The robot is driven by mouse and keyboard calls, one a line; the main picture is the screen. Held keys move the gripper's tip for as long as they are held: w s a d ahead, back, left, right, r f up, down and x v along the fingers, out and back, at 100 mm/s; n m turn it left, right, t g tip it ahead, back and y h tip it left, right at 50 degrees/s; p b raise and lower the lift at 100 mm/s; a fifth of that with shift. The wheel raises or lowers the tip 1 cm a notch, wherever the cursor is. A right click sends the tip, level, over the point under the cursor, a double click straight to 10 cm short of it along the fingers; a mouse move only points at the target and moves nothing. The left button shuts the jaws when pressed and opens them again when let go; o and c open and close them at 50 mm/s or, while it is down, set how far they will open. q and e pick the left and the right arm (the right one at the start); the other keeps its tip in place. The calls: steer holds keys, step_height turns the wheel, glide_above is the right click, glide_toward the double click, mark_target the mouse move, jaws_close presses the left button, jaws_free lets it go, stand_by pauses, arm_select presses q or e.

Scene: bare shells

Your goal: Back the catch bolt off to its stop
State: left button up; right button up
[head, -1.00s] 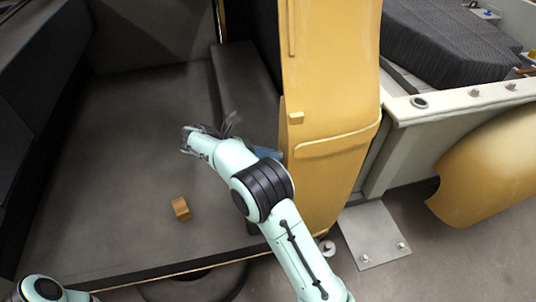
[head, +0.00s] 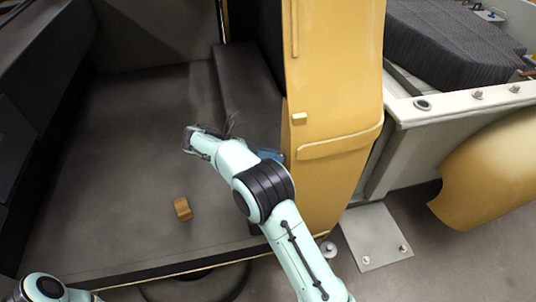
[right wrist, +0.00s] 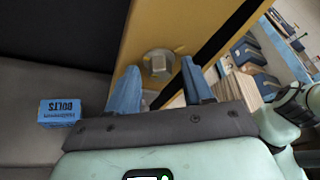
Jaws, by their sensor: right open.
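The catch bolt (right wrist: 158,64) shows in the right wrist view as a pale hexagonal head on a round base, set on the yellow panel (right wrist: 180,25). My right gripper (right wrist: 162,82) is open. Its two blue fingers point toward the panel, one to each side of the bolt head in the picture. I cannot tell whether they touch it.
A blue box marked BOLTS (right wrist: 60,112) sits on the grey surface in the right wrist view. A small orange-brown block (head: 183,208) lies on the dark floor. A dark raised ledge (head: 250,85) runs along the yellow panel.

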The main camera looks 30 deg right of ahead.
steer(key=v, duration=0.7)
steer(key=shift+a, duration=0.25)
stand_by(0.6)
